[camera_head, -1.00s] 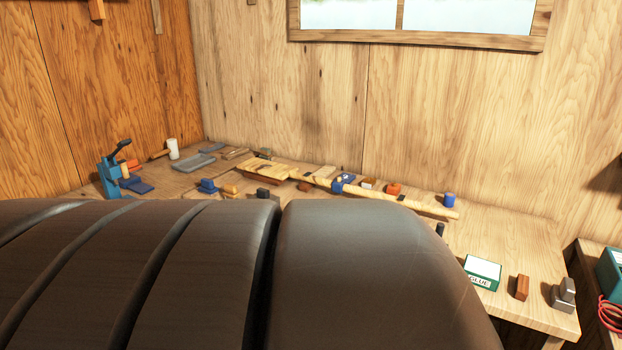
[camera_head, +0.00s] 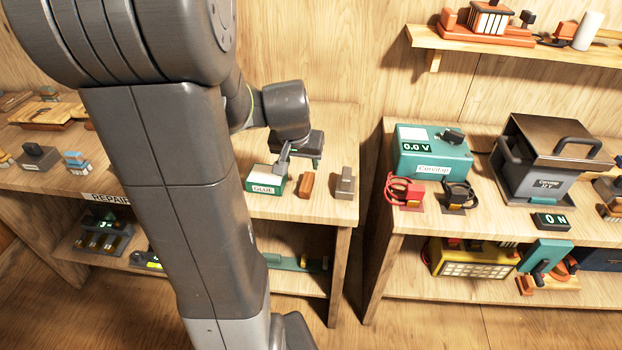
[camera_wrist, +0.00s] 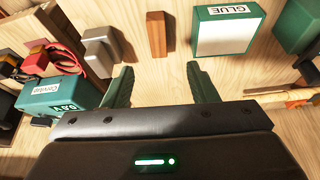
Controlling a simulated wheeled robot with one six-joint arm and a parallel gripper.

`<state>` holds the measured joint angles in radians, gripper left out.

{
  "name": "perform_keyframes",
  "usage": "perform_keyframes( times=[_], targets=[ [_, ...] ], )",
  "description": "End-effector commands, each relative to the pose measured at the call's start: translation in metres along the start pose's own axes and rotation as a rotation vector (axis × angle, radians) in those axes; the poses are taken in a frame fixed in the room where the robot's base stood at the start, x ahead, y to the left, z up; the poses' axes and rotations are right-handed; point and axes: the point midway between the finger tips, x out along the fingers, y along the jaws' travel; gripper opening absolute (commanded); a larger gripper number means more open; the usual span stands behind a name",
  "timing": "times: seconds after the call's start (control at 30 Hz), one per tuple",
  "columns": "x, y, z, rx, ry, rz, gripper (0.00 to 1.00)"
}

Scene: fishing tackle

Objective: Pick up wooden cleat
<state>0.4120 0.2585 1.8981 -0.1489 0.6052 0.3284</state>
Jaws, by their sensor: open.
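A small reddish-brown wooden block (camera_head: 306,185), which looks like the wooden cleat, stands on the bench top between the glue box and a grey metal block. In the wrist view the wooden cleat (camera_wrist: 157,34) lies ahead of my fingertips, roughly centred between them and apart from both. My gripper (camera_head: 302,162) is above the bench, behind the cleat in the head view. In the wrist view my gripper (camera_wrist: 160,73) shows two green fingers spread apart with nothing between them.
The green and white glue box (camera_head: 265,179) stands left of the cleat, and the stepped grey block (camera_head: 344,184) right of it. A teal meter box (camera_head: 432,150) with red and black leads stands on the neighbouring bench, across a gap. A wall shelf (camera_head: 520,45) is above.

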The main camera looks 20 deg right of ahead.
Motion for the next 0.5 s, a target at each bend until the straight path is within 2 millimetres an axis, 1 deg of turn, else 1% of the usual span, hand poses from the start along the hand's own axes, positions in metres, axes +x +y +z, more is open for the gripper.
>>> perform_keyframes(
  times=[0.03, 0.1, 0.3, 0.4, 0.5],
  targets=[
    [0.010, 0.001, 0.002, 0.000, -0.006, 0.001, 0.53],
    [0.022, 0.000, 0.002, -0.001, -0.005, 0.002, 0.53],
    [0.051, 0.000, 0.002, 0.000, -0.005, 0.001, 0.53],
    [0.060, 0.000, 0.001, -0.001, -0.004, 0.001, 0.53],
    [0.064, 0.000, 0.001, -0.002, -0.001, 0.000, 0.53]
  ],
)
